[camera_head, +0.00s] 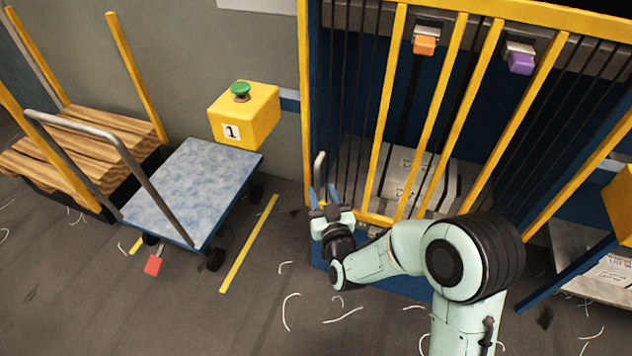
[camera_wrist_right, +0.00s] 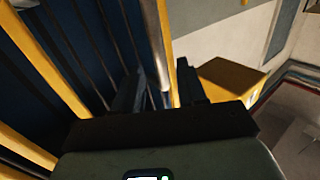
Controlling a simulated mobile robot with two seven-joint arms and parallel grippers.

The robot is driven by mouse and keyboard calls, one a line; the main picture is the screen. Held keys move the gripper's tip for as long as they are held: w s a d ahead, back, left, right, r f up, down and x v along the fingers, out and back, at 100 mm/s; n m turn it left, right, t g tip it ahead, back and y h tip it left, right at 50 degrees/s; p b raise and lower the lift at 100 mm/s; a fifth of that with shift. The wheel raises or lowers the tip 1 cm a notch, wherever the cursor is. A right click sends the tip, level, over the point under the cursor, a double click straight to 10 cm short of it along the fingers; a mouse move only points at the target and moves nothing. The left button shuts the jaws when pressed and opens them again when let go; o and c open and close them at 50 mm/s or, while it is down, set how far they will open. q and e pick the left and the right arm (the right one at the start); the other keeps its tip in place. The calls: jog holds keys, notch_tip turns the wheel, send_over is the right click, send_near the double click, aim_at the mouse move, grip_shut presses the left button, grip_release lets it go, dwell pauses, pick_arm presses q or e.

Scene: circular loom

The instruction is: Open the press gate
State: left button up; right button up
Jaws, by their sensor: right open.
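The press gate (camera_head: 378,110) is a frame of yellow bars with dark rods, and it looks shut across the front of the blue press. A grey metal handle (camera_head: 319,165) stands upright at its lower left edge. My right gripper (camera_head: 323,196) is just below the handle, with its blue fingers pointing up. In the right wrist view the fingers (camera_wrist_right: 160,92) are apart, and the end of the silver handle (camera_wrist_right: 156,45) shows between them. I cannot tell how deep it lies between the fingers. My left gripper does not show.
A yellow button box (camera_head: 245,115) with a green button stands left of the gate. A blue-topped cart (camera_head: 195,185) and a wood-loaded trolley (camera_head: 85,150) are further left. White strands litter the floor.

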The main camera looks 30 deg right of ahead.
aim_at(318, 182)
jog(key=x, duration=0.5)
jog(key=shift+w, duration=0.2)
grip_shut()
